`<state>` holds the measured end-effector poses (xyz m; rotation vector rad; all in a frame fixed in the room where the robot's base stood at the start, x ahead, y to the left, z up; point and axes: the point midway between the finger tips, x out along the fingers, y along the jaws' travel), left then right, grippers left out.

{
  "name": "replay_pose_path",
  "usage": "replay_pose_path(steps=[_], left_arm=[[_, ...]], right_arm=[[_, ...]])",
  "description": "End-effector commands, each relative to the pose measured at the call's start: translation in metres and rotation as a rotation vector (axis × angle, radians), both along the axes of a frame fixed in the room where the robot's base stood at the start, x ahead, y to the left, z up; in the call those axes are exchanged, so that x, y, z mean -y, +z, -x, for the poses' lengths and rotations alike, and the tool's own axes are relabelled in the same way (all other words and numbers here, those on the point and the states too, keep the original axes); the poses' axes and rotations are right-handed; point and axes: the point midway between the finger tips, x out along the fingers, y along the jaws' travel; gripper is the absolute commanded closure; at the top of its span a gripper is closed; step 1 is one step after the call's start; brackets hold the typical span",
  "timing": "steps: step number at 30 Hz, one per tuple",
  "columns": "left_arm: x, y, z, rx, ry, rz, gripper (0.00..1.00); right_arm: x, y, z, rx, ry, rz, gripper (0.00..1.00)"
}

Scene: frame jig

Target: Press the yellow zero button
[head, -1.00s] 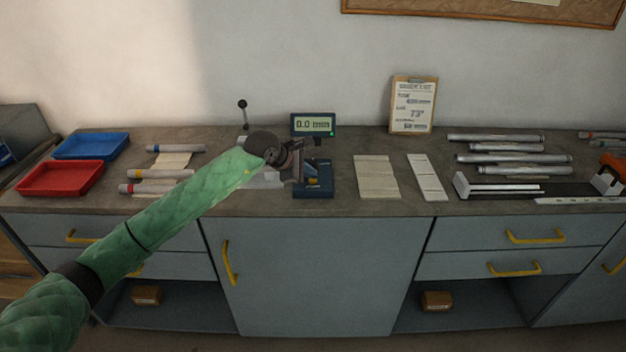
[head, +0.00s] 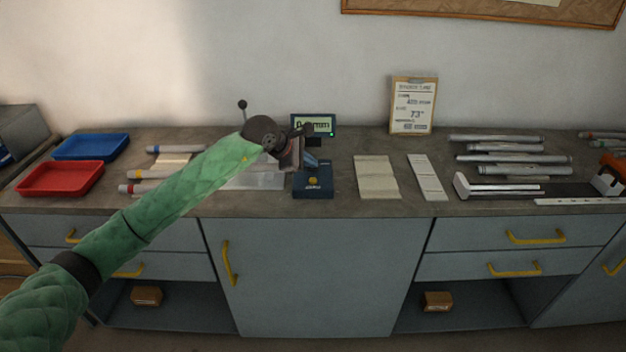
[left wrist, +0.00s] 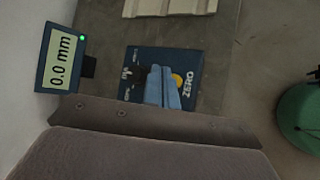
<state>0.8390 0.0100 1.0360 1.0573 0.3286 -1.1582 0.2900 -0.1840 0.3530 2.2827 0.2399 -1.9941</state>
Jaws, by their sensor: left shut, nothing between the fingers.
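The yellow zero button (head: 313,181) sits on the front of a dark blue base (head: 314,192) on the counter. In the left wrist view the button (left wrist: 177,80) shows beside the word ZERO on the base (left wrist: 207,75). My left gripper (head: 316,164) is shut and empty over the rear part of the base. In the left wrist view its blue fingertips (left wrist: 166,88) lie beside the button in the picture; I cannot tell whether they touch anything. The display (left wrist: 59,60) reads 0.0 mm; it is partly covered in the head view (head: 326,124). My right gripper is not in view.
A lever with a black knob (head: 242,104) rises behind my left wrist. Pale strips (head: 376,177) lie right of the base, with metal tubes (head: 500,148) farther right. Red (head: 60,179) and blue trays (head: 92,146) stand at the left. A clipboard (head: 413,105) leans on the wall.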

Motion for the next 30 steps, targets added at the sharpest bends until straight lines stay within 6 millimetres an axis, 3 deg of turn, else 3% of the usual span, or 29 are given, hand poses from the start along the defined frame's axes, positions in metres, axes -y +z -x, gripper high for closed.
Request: replay_pose_path(steps=[9,30], left_arm=[[0.000,0.022,0.000,0.001,0.001,-0.001,1.00],[0.000,0.023,0.000,0.000,0.000,0.000,1.00]], right_arm=[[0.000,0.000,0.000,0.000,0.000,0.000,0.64],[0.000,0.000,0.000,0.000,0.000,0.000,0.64]])
